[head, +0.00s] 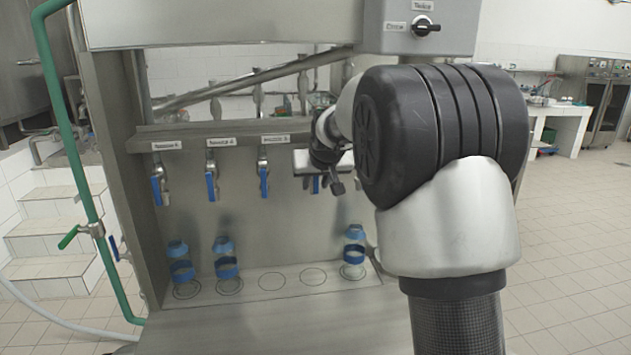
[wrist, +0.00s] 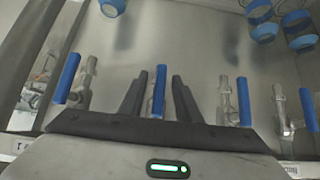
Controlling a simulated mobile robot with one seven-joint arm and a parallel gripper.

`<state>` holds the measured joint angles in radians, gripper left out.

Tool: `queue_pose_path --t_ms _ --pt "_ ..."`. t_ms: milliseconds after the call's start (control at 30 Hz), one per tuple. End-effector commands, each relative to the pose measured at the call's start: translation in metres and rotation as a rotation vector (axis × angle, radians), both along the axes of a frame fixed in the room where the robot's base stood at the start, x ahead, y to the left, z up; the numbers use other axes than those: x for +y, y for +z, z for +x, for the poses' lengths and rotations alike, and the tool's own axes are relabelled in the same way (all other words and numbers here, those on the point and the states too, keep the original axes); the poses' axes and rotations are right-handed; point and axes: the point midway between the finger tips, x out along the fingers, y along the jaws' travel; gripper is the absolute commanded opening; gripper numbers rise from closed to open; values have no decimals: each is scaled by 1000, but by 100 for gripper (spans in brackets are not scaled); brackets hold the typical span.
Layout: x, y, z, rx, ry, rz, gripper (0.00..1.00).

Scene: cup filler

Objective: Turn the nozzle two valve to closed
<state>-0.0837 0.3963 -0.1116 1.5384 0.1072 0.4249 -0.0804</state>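The nozzle two valve has a blue lever handle, which shows in the wrist view (wrist: 159,90) between my fingers and pointing away from the label rail. In the head view, a blue handle (head: 316,185) hangs down at my gripper, partly hidden by it. My gripper (head: 322,184) is open. In the wrist view its two black fingers (wrist: 159,98) stand on either side of the handle, with a visible gap on both sides. The label over this valve is hidden by my gripper.
Neighbouring blue-handled valves stand close on both sides: one (wrist: 68,78) left and one (wrist: 243,100) right in the wrist view. A control box (head: 425,28) with a black knob is above.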

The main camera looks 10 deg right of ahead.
Motion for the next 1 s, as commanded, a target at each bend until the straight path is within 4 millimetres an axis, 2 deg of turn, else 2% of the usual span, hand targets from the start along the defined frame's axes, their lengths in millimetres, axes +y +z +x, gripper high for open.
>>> queue_pose_path --t_ms 200,367,400,767,1000 --pt "0 0 0 0 0 0 29" --pt "0 0 0 0 0 0 2" --pt "0 0 0 0 0 0 0" --pt "0 -2 0 -1 -2 43 0" --pt "2 -6 0 -2 -5 187 0"
